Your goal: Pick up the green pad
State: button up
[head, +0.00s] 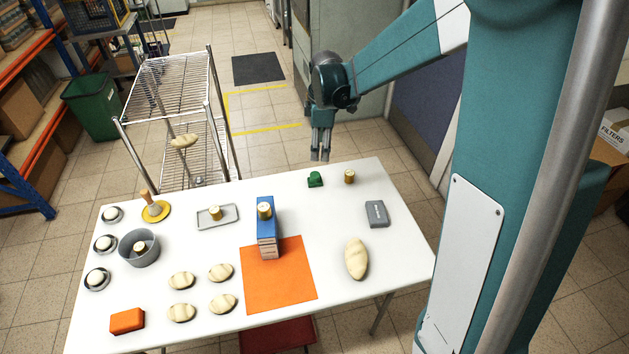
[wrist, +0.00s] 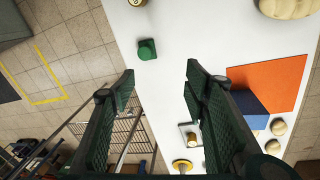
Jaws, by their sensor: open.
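The green pad (head: 315,179) is a small dark green piece near the far edge of the white table, left of a small gold-sided jar (head: 349,177). In the wrist view the green pad (wrist: 147,49) lies on the white top close to the table edge, ahead of the fingertips. My gripper (head: 320,156) points down above the far side of the table, apart from the pad. In the wrist view my gripper (wrist: 159,75) is open, with nothing between its fingers.
A wire rack (head: 165,88) stands behind. The table around the pad is mostly clear.

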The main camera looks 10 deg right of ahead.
aim_at(316, 174)
jog(key=w+f+n, duration=0.1)
jog(key=w+f, duration=0.1)
jog(key=f, duration=0.2)
jog(key=w+f+n+g+b, duration=0.1)
jog(key=w+f, duration=0.1)
jog(key=f, duration=0.3)
jog(key=w+f+n+b, duration=0.1)
jog(key=w+f+n, duration=0.1)
jog(key=f, duration=0.3)
jog(key=shift+w+d+f, duration=0.15)
jog(key=shift+w+f, duration=0.05)
jog(key=shift+w, duration=0.4)
jog(key=shift+f, duration=1.3)
jog(key=shift+w+f+b, duration=0.15)
jog(key=shift+f+b, duration=0.3)
jog(key=shift+f, duration=0.85)
jog(key=shift+w+f+b, duration=0.15)
jog(key=shift+f+b, duration=0.3)
jog(key=shift+f, duration=0.85)
jog(key=c, duration=0.9)
